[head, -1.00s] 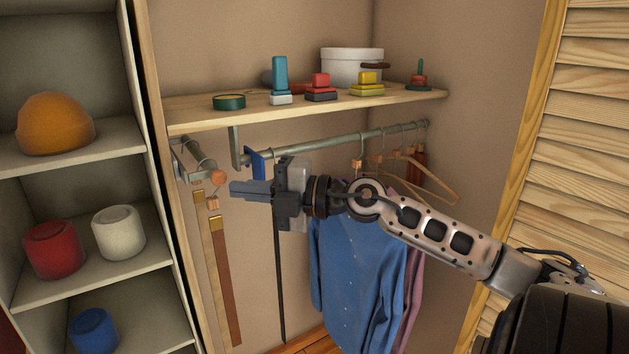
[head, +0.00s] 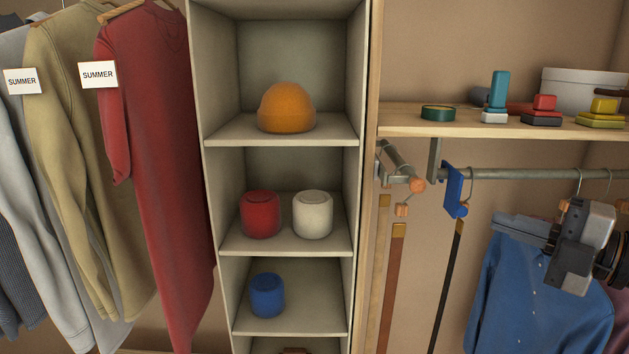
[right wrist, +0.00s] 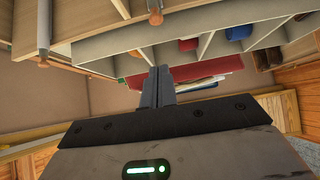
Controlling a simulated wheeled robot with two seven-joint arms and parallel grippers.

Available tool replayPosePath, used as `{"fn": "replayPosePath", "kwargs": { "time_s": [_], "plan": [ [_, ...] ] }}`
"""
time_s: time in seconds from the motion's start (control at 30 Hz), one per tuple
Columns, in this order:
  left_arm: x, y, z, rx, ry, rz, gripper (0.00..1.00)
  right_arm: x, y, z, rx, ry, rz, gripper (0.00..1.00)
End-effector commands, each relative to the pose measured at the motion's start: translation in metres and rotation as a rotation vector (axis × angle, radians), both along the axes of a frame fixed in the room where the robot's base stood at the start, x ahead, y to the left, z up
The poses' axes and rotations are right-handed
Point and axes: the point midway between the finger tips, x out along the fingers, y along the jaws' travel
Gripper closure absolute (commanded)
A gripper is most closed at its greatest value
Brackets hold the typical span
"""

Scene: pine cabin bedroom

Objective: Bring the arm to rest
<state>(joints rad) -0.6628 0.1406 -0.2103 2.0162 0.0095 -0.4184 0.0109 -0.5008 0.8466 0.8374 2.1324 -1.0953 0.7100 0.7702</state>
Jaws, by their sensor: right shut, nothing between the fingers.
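My right gripper (head: 500,222) is at the right edge of the head view, its fingers pointing left. It is shut and empty, in front of the blue shirt (head: 540,290), which it partly hides. Most of the right arm is out of the picture. In the right wrist view, the closed fingers (right wrist: 157,80) show with nothing between them. My left gripper is not in view.
A blue hook (head: 454,190) with a dark belt (head: 446,290) hangs on the rail, left of the gripper. A shelf unit (head: 285,242) holds red, white and blue containers and an orange hat (head: 286,108). Clothes with SUMMER tags (head: 98,74) hang left.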

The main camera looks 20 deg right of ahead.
Motion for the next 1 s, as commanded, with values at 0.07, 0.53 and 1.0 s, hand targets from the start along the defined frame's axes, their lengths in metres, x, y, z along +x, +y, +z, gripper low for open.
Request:
{"fn": "replayPosePath", "kwargs": {
  "time_s": [0.07,0.53,1.0],
  "plan": [
    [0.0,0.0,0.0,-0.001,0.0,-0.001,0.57,0.001,0.001,-0.012,0.067,0.004,-0.008,1.0],
    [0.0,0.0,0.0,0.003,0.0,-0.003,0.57,-0.027,0.085,-0.297,1.075,0.525,-0.584,1.0],
    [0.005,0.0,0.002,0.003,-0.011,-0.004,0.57,-0.099,0.232,-0.396,1.243,1.081,-0.72,1.0]
  ]
}}
